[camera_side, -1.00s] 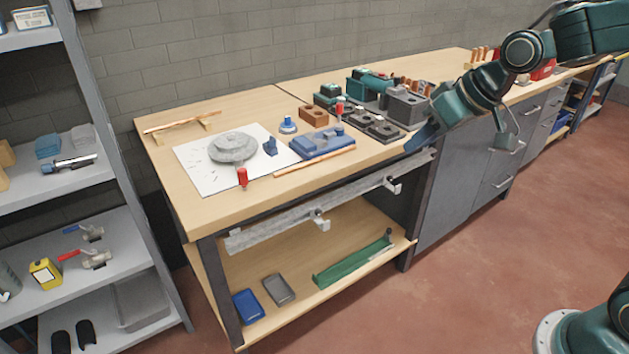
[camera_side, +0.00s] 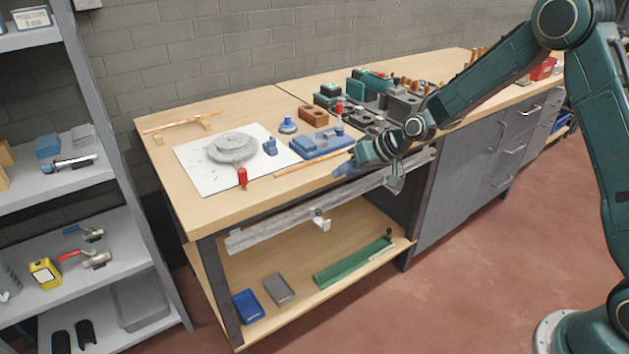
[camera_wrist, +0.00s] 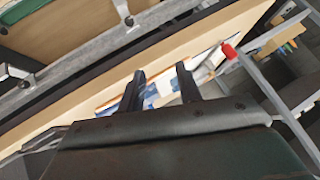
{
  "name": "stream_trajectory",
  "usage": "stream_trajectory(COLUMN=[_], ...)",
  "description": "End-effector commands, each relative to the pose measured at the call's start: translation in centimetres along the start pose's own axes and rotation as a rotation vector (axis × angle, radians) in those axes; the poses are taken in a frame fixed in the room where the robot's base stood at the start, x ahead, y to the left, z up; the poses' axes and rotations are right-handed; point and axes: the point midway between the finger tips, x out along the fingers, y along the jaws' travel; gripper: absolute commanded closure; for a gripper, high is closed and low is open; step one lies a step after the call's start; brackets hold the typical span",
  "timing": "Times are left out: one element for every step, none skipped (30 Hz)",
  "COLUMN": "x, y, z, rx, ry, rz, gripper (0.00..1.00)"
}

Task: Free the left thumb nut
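A grey rail (camera_side: 262,232) runs along the bench's front below the top, and in the wrist view (camera_wrist: 85,58). Its left bracket (camera_side: 323,225) carries a small dark thumb nut (camera_side: 317,212). That nut also seems to show as a black knob in the wrist view (camera_wrist: 128,21). Another black knob (camera_wrist: 24,82) sits further left there. My gripper (camera_side: 342,172) is at the bench's front edge, right of and above the left nut. In the wrist view its two black fingers (camera_wrist: 160,70) are apart, with nothing held.
The bench top (camera_side: 215,213) holds a white sheet (camera_side: 200,180) with a grey round part (camera_side: 232,147), a red-handled item (camera_side: 242,178), a blue block (camera_side: 320,142) and a copper tube (camera_side: 300,167). Below, the lower shelf (camera_side: 300,290) holds trays. The floor in front is clear.

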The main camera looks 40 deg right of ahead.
Motion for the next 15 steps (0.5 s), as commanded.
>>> stream_trajectory(x=[1.4,2.1,3.0,3.6,4.3,5.2,5.9,6.5,7.4,8.0,8.6,9.3,9.8,10.3,10.9], y=[0.8,1.1,1.5,1.8,2.2,2.6,2.9,3.2,3.7,4.1,4.4,4.8,5.1,5.4,5.7], z=[0.5,0.6,0.9,1.1,1.3,1.6,1.9,2.1,2.5,2.8,3.1,3.5,3.8,4.1,4.4], rx=[0.017,0.025,0.037,0.046,0.054,0.067,0.076,0.085,0.098,0.108,0.117,0.130,0.138,0.146,0.156], ry=[0.002,0.009,0.015,0.020,0.025,0.031,0.037,0.043,0.051,0.055,0.062,0.068,0.074,0.078,0.085], rz=[-0.007,-0.012,-0.019,-0.024,-0.028,-0.034,-0.039,-0.044,-0.048,-0.052,-0.056,-0.060,-0.063,-0.066,-0.069], gripper=[0.65,0.65,0.65,0.65,0.65,0.65,0.65,0.65,0.65,0.65,0.65,0.65,0.65,0.65,0.65])
